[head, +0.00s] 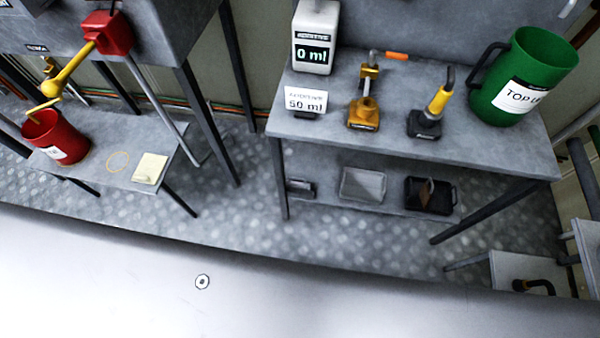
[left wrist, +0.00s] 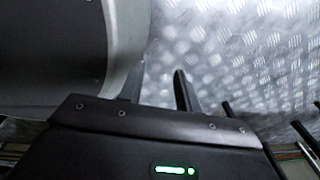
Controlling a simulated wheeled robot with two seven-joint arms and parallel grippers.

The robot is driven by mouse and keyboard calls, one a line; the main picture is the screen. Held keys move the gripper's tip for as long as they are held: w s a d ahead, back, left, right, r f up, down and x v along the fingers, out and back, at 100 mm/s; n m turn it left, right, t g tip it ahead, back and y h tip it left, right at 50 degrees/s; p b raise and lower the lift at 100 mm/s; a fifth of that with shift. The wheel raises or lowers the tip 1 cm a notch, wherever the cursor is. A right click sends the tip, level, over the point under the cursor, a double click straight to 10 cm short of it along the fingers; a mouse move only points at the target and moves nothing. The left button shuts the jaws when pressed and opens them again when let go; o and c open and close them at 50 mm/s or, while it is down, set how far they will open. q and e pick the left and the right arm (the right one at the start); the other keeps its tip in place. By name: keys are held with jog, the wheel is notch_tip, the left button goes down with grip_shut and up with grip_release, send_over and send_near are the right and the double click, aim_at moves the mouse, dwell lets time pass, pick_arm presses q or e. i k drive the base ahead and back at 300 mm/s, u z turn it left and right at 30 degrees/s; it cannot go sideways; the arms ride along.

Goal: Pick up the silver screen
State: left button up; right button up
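A flat, silver-grey, framed piece (head: 363,186) lies on the lower shelf of the right-hand bench in the head view. It looks like the silver screen, though its mesh is too small to make out. A black tray (head: 430,195) with a brown piece in it is to its right, and a small dark object (head: 300,187) is to its left. My left gripper (left wrist: 160,70) shows in the left wrist view with its fingers apart and nothing between them, above the patterned metal floor. Neither gripper shows in the head view.
The bench top (head: 330,135) above the shelf holds a dispenser (head: 315,40) reading 0 ml, a yellow tool (head: 364,105), a black-and-yellow tool (head: 432,110) and a green jug (head: 525,78). A red container (head: 58,138) stands on a low table at left. Floor (head: 240,225) before the bench is clear.

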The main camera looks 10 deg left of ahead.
aim_at(298, 185)
jog(key=z, duration=2.1)
jog(key=i, duration=0.85)
jog(key=u, duration=2.8)
